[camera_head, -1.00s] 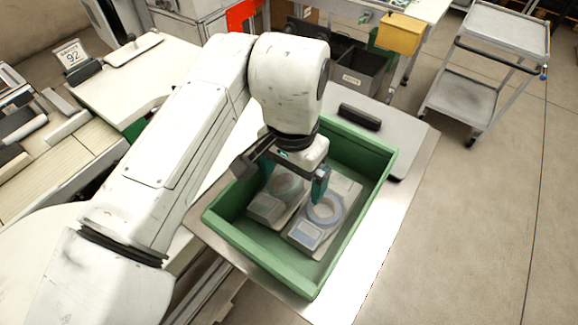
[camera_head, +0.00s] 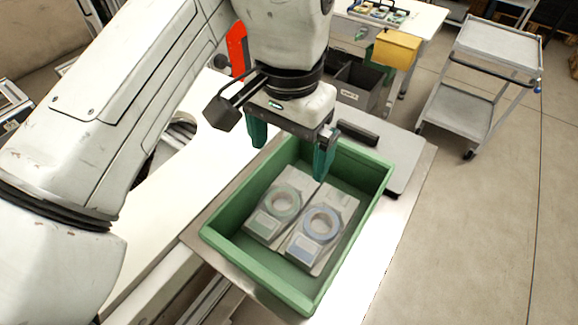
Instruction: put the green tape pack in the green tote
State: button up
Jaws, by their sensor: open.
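The green tote (camera_head: 222,233) stands on a metal-topped table. The green tape pack (camera_head: 284,203), a pale card with a green ring, lies flat inside it on the left. A similar pack with a blue ring (camera_head: 321,224) lies beside it on the right. My gripper (camera_head: 290,160) is open and empty, with its two green fingers apart above the tote's far end. The fingers are clear of both packs.
A grey plate with a black handle (camera_head: 358,133) lies behind the tote. A grey cart (camera_head: 490,85) stands at the back right. A yellow bin (camera_head: 397,50) and dark crates (camera_head: 355,88) are behind. Open floor lies to the right.

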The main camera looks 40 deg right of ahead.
jog(key=shift+r, duration=1.1)
